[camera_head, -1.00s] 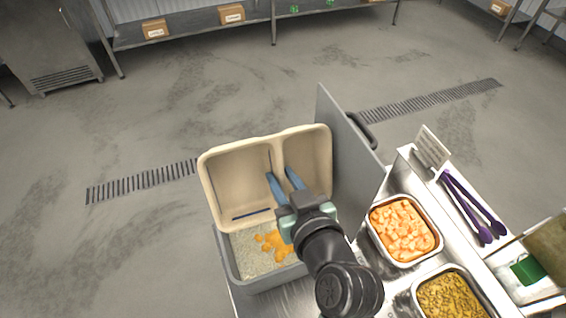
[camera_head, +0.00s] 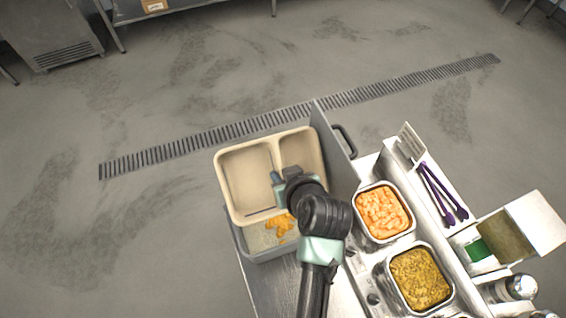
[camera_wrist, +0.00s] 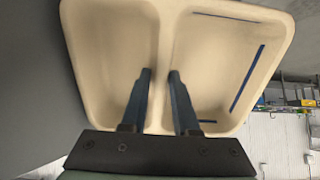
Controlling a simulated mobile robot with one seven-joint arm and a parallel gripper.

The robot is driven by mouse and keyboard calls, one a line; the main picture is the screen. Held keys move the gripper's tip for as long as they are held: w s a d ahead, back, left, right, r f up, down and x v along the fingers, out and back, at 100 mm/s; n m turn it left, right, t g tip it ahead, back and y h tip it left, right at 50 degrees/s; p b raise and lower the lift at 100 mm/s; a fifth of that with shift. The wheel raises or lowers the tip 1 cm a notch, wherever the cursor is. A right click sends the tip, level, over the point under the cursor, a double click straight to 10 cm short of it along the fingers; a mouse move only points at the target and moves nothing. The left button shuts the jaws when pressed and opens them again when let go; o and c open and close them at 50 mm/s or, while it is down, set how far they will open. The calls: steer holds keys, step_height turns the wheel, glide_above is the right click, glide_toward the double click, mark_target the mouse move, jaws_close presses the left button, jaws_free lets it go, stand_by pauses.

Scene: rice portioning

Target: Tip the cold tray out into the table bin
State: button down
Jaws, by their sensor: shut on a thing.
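A beige two-compartment tray (camera_head: 247,183) is held by my gripper (camera_wrist: 160,76) above the grey bin (camera_head: 272,255). In the wrist view the blue fingers are shut on the divider of the tray (camera_wrist: 112,45), and both compartments look empty. In the head view the tray is tilted, its inside facing the camera. The bin, at the left end of the counter, holds pale rice-like grains with orange food (camera_head: 280,228) on top. The tray and arm hide part of the bin.
A grey upright panel (camera_head: 336,160) stands right beside the tray. Pans of orange cubes (camera_head: 383,212) and yellow-brown food (camera_head: 419,278) sit to the right. Purple tongs (camera_head: 442,192) lie beyond them. The floor behind is clear.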

steer(key=shift+r+g+p, duration=0.5)
steer(key=shift+r+p, duration=0.1)
steer(key=shift+p, duration=0.6)
steer(key=shift+w+r+g+h+p, duration=0.15)
steer(key=shift+g+h+p, duration=0.15)
steer(key=shift+g, duration=0.2)
steer(key=shift+a+g, duration=0.1)
steer(key=shift+g, duration=0.4)
steer(key=g+h, duration=0.1)
steer(key=g, duration=0.1)
steer(key=r+g, duration=0.1)
steer(key=g, duration=0.1)
steer(key=shift+r+g+h, duration=0.15)
steer(key=shift+g+h, duration=0.25)
steer(key=shift+g, duration=0.5)
steer(key=shift+s, duration=0.2)
